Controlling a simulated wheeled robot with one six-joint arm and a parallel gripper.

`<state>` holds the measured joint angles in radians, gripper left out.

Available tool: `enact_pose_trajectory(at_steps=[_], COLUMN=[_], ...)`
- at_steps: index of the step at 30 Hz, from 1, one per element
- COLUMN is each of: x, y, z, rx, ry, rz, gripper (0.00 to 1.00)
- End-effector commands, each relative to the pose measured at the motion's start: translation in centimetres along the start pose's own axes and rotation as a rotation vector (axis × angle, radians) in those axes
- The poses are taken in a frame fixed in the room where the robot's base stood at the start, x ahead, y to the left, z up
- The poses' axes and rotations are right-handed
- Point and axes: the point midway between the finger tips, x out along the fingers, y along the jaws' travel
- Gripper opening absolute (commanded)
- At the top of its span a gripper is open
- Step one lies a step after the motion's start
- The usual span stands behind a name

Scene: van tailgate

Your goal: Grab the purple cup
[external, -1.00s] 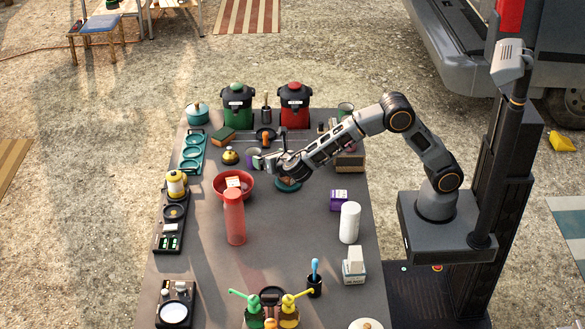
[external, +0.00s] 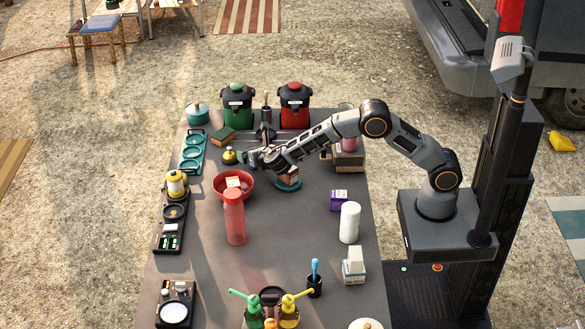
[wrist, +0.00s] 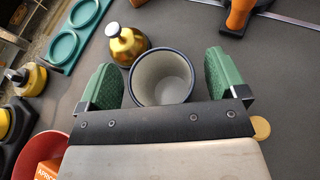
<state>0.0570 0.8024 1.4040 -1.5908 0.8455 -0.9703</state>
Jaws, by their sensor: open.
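The cup (wrist: 162,82) is seen from above in the wrist view, with a dark bluish rim and a pale grey inside. Its outer wall is mostly hidden there. My gripper (wrist: 163,76) is open, with one green-padded finger on each side of the cup and small gaps to its rim. In the external view my gripper (external: 251,158) is low over the far part of the table and hides most of the cup.
A brass bell (wrist: 128,46) stands close beside the cup, near the left finger. A red bowl (external: 220,188) lies just nearer the camera. A teal ring holder (external: 191,151) is at the left edge. Two cookers (external: 237,108) (external: 294,106) stand at the back.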

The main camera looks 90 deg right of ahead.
Motion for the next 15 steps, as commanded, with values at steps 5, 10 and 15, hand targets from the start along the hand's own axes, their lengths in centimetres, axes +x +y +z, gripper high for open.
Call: enact_pose_trajectory(at_steps=[5,10,15], x=[0.51,0.47,0.45], y=[-0.03,-0.02,-0.02], z=[0.00,-0.01,-0.01], rx=[-0.001,-0.001,-0.001], ry=[0.000,0.000,0.000], rz=[0.000,0.000,0.000], gripper=[0.91,0.88,0.71])
